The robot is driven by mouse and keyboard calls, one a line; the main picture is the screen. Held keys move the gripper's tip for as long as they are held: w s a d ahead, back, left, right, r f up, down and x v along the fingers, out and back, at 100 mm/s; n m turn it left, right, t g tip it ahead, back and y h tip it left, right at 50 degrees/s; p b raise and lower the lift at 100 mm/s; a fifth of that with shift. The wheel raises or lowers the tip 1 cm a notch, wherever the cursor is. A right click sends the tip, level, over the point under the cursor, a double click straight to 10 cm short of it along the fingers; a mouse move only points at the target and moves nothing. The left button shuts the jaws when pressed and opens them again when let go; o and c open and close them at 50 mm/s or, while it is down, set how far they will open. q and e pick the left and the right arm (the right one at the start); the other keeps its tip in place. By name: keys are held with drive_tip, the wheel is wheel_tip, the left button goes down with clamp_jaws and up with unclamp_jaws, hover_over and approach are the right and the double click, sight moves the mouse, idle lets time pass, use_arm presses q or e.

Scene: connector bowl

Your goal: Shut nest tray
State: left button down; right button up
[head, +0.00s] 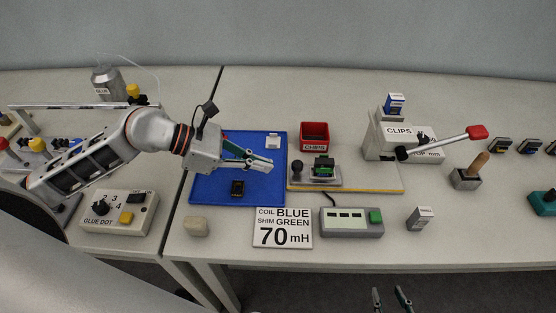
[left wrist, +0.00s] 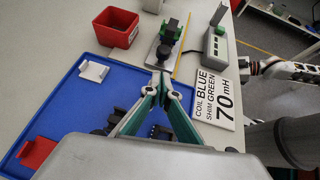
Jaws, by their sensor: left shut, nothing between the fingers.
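The nest tray looks to be the grey sliding plate (head: 328,182) with a black ball knob (head: 297,168) at its left end and a green and black block (head: 324,166) on it. It also shows in the left wrist view (left wrist: 158,60), ahead of the fingertips. My left gripper (head: 262,165) is shut and empty, above the blue mat and left of the knob; a gap shows between them in the head view. In the left wrist view its fingertips (left wrist: 161,80) meet. My right gripper (head: 391,298) is at the bottom edge, fingers apart and empty.
The blue mat (head: 215,190) holds a white piece (head: 272,141), a black part (head: 237,188) and a red piece (left wrist: 36,155). A red chips bin (head: 315,134) stands behind the nest. A sign (head: 283,228) and grey box (head: 350,222) are in front.

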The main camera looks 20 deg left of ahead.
use_arm(q)
drive_tip(key=d, duration=0.1)
drive_tip(key=w+d, duration=0.1)
drive_tip(key=d, duration=0.1)
drive_tip(key=shift+w+p, duration=0.2)
drive_tip(key=shift+p, duration=0.2)
drive_tip(key=shift+w+d+f, duration=0.1)
drive_tip(key=shift+w+d, duration=0.05)
drive_tip(key=shift+d, duration=0.15)
drive_tip(key=shift+d, duration=0.1)
